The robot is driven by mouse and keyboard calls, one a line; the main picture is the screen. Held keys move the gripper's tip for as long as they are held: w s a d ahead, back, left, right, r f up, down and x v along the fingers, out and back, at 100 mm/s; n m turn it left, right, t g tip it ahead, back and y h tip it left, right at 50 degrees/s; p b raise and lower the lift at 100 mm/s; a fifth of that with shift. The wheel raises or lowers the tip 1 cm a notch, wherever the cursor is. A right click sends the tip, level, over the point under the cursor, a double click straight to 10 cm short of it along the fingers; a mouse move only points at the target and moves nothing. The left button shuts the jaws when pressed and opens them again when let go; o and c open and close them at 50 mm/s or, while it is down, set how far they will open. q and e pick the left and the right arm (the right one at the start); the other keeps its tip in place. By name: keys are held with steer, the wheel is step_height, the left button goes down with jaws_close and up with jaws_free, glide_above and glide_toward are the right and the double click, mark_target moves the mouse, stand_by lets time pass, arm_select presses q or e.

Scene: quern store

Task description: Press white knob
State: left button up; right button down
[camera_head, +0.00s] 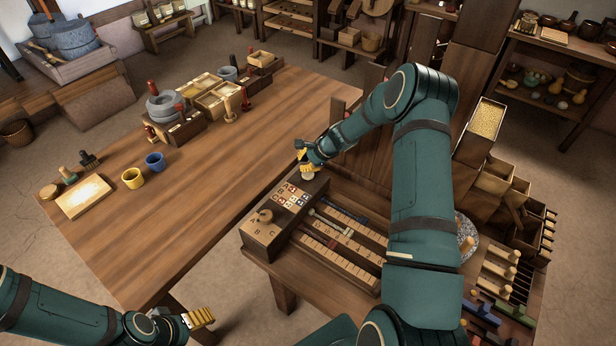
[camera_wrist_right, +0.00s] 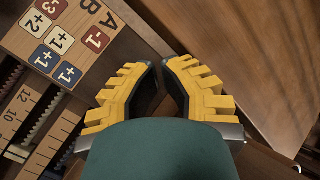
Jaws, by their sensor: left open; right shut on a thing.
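A small white knob (camera_head: 308,175) stands at the far end of the wooden box with the lettered and numbered tiles, partly hidden by my right gripper. My left gripper (camera_head: 208,317) is open and empty at the bottom left, in front of the table's near edge, far from the knob.
Slotted number strips (camera_head: 338,237) lie right of the tiled panel. Shelves stand behind.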

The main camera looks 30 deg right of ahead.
steer(key=shift+f, duration=0.15)
stand_by(1.3)
steer(key=shift+f+b, duration=0.25)
steer(key=shift+b, duration=0.15)
steer(key=shift+f+b, duration=0.75)
steer(key=shift+f, duration=0.1)
stand_by(0.8)
steer(key=shift+r, duration=0.15)
steer(key=shift+r+p, duration=0.85)
steer(key=shift+r, duration=0.25)
steer(key=shift+r, duration=0.1)
steer(key=shift+r+p, duration=1.7)
steer(key=shift+r, duration=0.8)
steer(key=shift+f, duration=0.1)
